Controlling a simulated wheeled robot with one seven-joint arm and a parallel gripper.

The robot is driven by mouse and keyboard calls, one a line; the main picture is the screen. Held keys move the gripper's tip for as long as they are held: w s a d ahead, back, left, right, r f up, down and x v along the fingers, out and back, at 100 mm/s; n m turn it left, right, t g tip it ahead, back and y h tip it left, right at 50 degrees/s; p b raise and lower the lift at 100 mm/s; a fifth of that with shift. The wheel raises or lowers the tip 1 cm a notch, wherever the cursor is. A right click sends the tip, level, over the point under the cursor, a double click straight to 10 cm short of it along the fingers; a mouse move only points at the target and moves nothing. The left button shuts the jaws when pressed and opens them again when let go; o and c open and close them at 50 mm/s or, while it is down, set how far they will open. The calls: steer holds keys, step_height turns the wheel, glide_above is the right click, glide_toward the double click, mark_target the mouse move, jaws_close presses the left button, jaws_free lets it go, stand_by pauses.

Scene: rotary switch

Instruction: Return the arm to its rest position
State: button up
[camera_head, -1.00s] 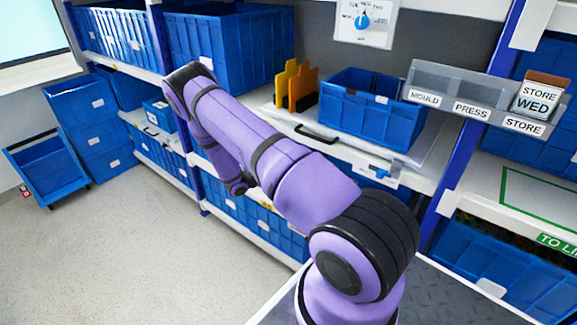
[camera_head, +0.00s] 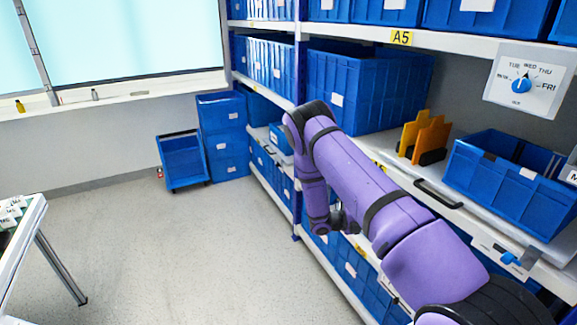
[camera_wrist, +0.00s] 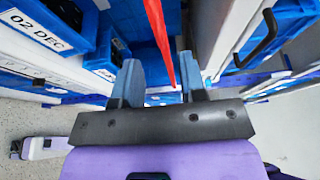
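My purple arm reaches from the lower right up to a bent elbow, and its forearm hangs down in front of the shelving. My gripper (camera_wrist: 160,80) shows two blue-grey fingers standing apart in the wrist view, with nothing clearly held between them. In the head view the arm's end is small and dark beside the shelf, and its fingers cannot be made out. A white rotary switch panel (camera_head: 545,90) with day labels and a blue knob (camera_head: 521,85) is on the wall at the upper right, well away from my gripper.
Shelving with blue bins (camera_head: 365,90) runs along the right, close to my arm. Orange dividers (camera_head: 424,137) and an open blue bin (camera_head: 508,180) stand on a shelf. A blue cart (camera_head: 182,160) stands farther back. A table (camera_head: 22,240) is at left. The middle floor is clear.

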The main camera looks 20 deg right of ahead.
steer(key=s+a+r+m+y, duration=0.35)
steer(key=r+m, duration=0.25)
steer(key=r, duration=0.5)
steer(key=s+a+r+m+t+y, duration=0.1)
steer(key=s+a+r+m+y, duration=0.2)
steer(key=r+m, duration=0.5)
steer(key=s+a+r+m+y, duration=0.1)
steer(key=a+r+m+y, duration=0.35)
steer(key=r, duration=0.85)
steer(key=s+a+r+m+t+y, duration=0.3)
steer(key=s+a+r+m+t, duration=0.2)
steer(key=s, duration=0.6)
steer(key=s+a+r+m+t+y, duration=0.3)
steer(key=s+a+r+m+t, duration=0.2)
steer(key=s+a+r+m, duration=0.4)
steer(key=shift+s+a+r, duration=0.15)
steer(key=shift+s+a, duration=0.2)
steer(key=shift+s, duration=0.5)
